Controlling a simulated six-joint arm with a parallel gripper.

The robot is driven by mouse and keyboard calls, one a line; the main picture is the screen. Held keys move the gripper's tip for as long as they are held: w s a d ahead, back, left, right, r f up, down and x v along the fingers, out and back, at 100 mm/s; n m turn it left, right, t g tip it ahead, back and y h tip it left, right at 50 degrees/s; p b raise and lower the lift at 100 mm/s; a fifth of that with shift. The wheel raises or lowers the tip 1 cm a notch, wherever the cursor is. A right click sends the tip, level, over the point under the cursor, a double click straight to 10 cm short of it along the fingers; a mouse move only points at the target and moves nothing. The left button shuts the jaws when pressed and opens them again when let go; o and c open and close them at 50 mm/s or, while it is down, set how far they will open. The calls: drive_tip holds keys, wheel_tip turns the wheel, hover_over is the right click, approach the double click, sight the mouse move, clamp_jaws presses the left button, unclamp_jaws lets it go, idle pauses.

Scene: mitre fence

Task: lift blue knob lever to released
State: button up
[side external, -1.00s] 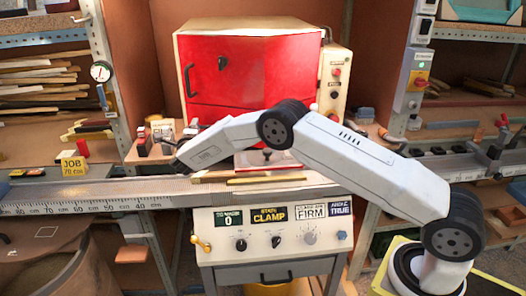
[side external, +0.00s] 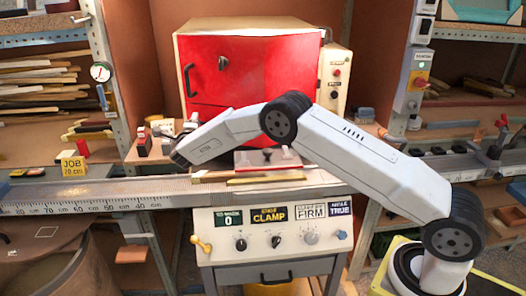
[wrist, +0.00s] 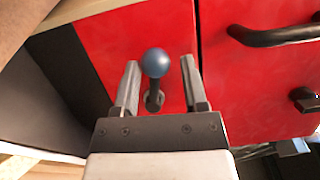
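The blue knob (wrist: 155,62) shows in the wrist view as a round ball on a short dark lever, with a grey pivot (wrist: 154,100) below it in the picture, on the red front of a machine. My gripper (wrist: 160,66) is open, with one finger left of the knob and one right of it. Gaps show on both sides, and nothing is held. Whether the knob lies fully between the fingertips in depth, I cannot tell.
The red cabinet door (side external: 255,70) stands behind my arm. A black handle (wrist: 275,33) is to the right of the lever in the wrist view. Below my forearm are a red clamp plate (side external: 268,160), wooden strips (side external: 265,180) and a control panel (side external: 275,228).

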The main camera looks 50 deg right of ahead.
drive_tip(key=shift+s+d+r, duration=0.1)
drive_tip(key=shift+s+r, duration=0.15)
drive_tip(key=shift+r, duration=0.4)
drive_tip(key=shift+s+r, duration=0.1)
drive_tip(key=shift+r, duration=0.05)
drive_tip(key=shift+s+d+r, duration=0.25)
drive_tip(key=shift+s+r, duration=0.2)
drive_tip(key=shift+r, duration=0.4)
idle(0.4)
drive_tip(key=shift+f, duration=0.3)
idle(0.5)
drive_tip(key=shift+a, duration=0.1)
drive_tip(key=s+a, duration=0.2)
drive_tip(key=a, duration=0.4)
drive_tip(key=shift+s+a, duration=0.15)
drive_tip(key=shift+s, duration=0.2)
idle(0.5)
